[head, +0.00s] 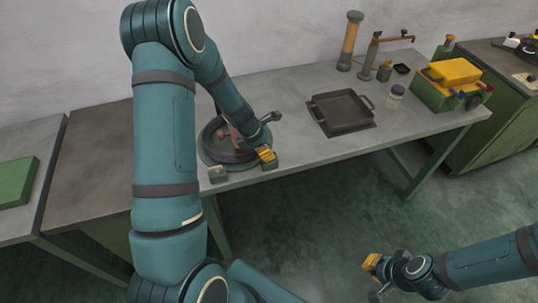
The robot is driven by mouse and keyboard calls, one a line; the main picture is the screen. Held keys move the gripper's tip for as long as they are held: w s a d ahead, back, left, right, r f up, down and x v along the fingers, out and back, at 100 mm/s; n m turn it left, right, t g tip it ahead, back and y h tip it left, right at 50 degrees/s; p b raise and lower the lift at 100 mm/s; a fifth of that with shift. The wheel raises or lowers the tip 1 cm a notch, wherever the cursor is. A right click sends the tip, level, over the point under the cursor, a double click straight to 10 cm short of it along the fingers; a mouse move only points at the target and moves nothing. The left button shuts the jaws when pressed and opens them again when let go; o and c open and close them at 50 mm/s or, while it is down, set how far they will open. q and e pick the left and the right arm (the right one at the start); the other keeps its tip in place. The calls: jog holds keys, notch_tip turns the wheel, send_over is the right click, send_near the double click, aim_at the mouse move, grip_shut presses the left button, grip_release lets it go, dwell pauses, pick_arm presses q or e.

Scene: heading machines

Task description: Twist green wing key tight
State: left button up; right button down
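A dark round device (215,150) with a reddish-brown part inside sits near the front edge of the grey table. My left gripper (266,154) reaches down over its right side, with yellow fingertips just above a small green piece (270,163). This piece may be the green wing key, but it is too small and covered to be sure. I cannot tell if the fingertips touch it. A second small grey-green block (218,174) is at the front left of the device. My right gripper (372,263) hangs over the floor at the lower right, away from the table, with nothing visible in it.
A dark square tray (340,110), a small jar (395,97), an upright cylinder (350,40) and a green box with a yellow top (452,82) stand further right on the table. Bare tabletop lies between the device and the tray.

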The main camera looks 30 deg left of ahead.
pick_arm(q)
jog(key=shift+x, duration=1.4)
grip_shut()
